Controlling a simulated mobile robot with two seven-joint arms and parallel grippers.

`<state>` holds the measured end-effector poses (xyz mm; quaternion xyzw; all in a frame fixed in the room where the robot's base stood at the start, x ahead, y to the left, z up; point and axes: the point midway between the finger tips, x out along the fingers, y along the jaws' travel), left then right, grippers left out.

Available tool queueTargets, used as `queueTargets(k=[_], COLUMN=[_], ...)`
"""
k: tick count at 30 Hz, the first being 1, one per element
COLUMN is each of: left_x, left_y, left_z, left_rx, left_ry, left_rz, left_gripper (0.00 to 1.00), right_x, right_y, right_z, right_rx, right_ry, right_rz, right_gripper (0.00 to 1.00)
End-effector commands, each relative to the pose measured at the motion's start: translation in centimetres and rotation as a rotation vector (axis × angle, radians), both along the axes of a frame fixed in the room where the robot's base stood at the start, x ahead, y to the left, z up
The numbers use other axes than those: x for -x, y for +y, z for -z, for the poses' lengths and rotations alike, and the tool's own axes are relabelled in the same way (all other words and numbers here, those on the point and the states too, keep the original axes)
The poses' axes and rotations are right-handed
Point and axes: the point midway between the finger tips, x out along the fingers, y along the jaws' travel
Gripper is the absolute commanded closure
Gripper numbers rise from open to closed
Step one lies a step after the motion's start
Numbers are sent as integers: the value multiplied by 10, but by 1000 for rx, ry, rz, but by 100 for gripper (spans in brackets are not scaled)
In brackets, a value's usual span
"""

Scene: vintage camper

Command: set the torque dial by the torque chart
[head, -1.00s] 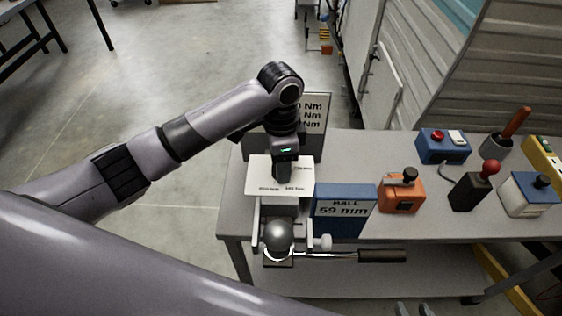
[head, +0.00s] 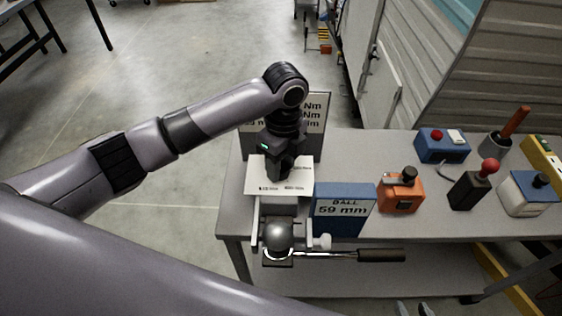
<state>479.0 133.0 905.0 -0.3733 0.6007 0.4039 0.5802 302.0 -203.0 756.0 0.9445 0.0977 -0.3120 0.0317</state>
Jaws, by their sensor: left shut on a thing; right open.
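The torque chart (head: 315,115) is an upright board at the back left of the bench, with lines ending in "Nm"; my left arm hides part of it. In front lies the torque dial's white plate (head: 303,180), with small printed marks I cannot read clearly. My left gripper (head: 277,178) points down over the plate's middle, shut on the torque dial; its fingers hide the knob and pointer. My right gripper (head: 414,309) shows only its fingertips at the bottom edge, apart and empty, far from the dial.
A ball hitch (head: 279,236) and a black-handled wrench (head: 382,255) sit at the front edge. A blue sign (head: 343,222) reads "BALL 59 mm". An orange box (head: 399,197), a red-knobbed lever (head: 475,185) and a blue box (head: 441,147) stand to the right.

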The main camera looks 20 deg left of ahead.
Motion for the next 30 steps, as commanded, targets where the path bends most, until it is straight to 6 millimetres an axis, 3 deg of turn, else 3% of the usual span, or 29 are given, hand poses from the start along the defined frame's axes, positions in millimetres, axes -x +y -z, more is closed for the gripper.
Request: queueTargets(k=[10, 26, 27, 29, 30], left_x=[-1, -1, -1, -1, -1], left_y=[0, 0, 0, 0, 0], left_z=[-2, -2, -2, -2, -2], left_rx=[1, 0, 0, 0, 0], left_ry=[-3, -3, -3, -3, -3], left_rz=[143, 168, 168, 168, 168], left_gripper=[89, 89, 55, 36, 33], right_x=[0, 0, 0, 0, 0], right_y=[0, 0, 0, 0, 0], right_z=[0, 0, 0, 0, 0], right_rx=[0, 0, 0, 0, 0], right_ry=[0, 0, 0, 0, 0], right_rz=[0, 0, 0, 0, 0], right_gripper=[57, 57, 57, 57, 57])
